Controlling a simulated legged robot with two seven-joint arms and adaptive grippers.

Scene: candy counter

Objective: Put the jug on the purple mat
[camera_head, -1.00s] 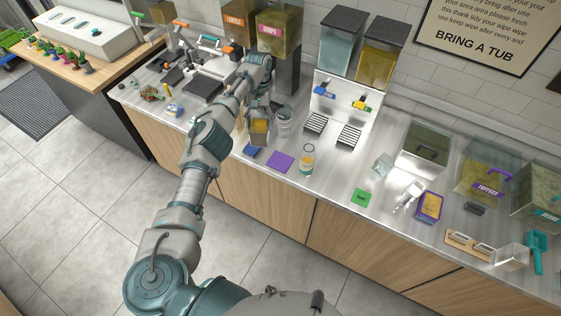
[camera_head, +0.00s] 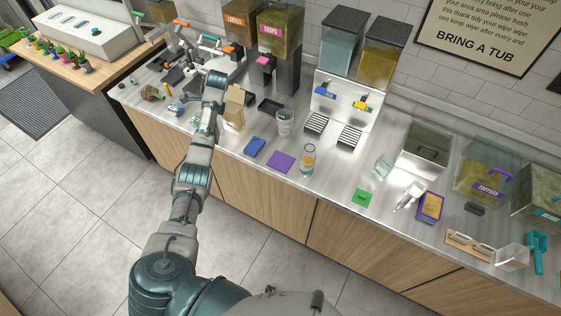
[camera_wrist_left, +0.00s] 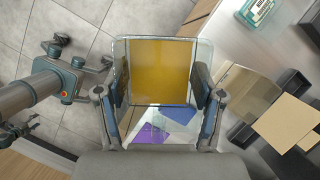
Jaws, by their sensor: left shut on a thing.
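A clear, square-sided jug with a yellow filling (camera_wrist_left: 160,70) is between the fingers of my left gripper (camera_wrist_left: 162,88) in the left wrist view. The gripper is shut on its sides. In the head view my left arm hides the jug and most of the gripper, which is left of the paper bag. The purple mat (camera_head: 281,161) lies flat and bare near the counter's front edge, to the right of my left arm. It also shows in the left wrist view (camera_wrist_left: 150,134), below the jug.
A blue flat item (camera_head: 255,147) lies left of the purple mat. A clear cup (camera_head: 285,121) stands behind it and a glass with an orange band (camera_head: 308,159) stands to its right. A paper bag (camera_head: 234,107) stands close to my left arm.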

